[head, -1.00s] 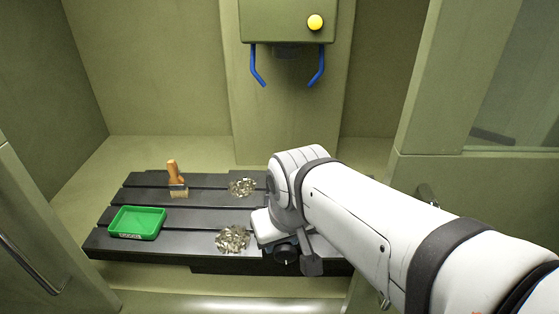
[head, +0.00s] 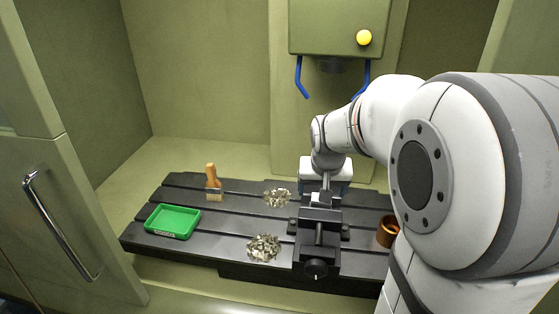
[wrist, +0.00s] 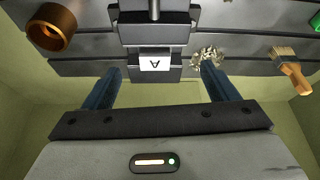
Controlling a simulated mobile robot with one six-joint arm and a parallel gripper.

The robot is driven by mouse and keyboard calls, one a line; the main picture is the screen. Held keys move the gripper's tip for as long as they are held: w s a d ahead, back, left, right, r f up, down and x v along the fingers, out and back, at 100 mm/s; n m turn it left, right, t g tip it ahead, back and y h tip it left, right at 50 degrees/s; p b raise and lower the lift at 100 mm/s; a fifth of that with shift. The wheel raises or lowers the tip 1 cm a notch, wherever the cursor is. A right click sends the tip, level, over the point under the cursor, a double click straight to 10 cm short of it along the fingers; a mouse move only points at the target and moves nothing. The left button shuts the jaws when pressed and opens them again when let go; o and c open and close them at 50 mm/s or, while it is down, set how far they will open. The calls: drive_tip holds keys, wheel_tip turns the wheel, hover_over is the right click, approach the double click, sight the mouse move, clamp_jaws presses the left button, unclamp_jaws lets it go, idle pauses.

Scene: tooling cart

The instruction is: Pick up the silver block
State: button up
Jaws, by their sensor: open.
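A pale block face marked "A" (wrist: 155,64), seemingly the silver block, shows at the dark vise (wrist: 152,36) in the wrist view. Most of the block is hidden, and I cannot tell how deeply it sits in the jaws. In the head view my gripper (head: 325,188) is just behind the vise.
A copper-brown ring (head: 388,231) stands right of the vise. Metal chip heaps (head: 264,247) (head: 277,197) lie left of it. A brush (head: 213,184) and a green tray (head: 173,222) are further left on the table. Blue-pronged machine housing (head: 338,28) hangs above.

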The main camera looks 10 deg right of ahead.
drive_tip(key=m, duration=0.1)
hover_over(315, 203)
drive_tip(key=s+d, duration=0.1)
drive_tip(key=d, duration=0.1)
wheel_tip(315, 203, down, 4)
drive_tip(key=shift+h, duration=0.3)
drive_tip(key=shift+s+a+p+x, duration=0.15)
drive_tip(key=shift+p+x, duration=0.2)
drive_tip(key=shift+x, duration=0.85)
drive_tip(key=shift+a+p+x, duration=0.15)
drive_tip(key=shift+p+x, duration=0.15)
drive_tip(key=shift+x, duration=0.9)
drive_tip(key=shift+s+a+p+x, duration=0.15)
drive_tip(key=shift+p+x, duration=0.2)
drive_tip(key=shift+x, duration=0.85)
drive_tip(key=shift+f, duration=0.15)
drive_tip(key=shift+c, duration=0.3)
drive_tip(key=c, duration=1.1)
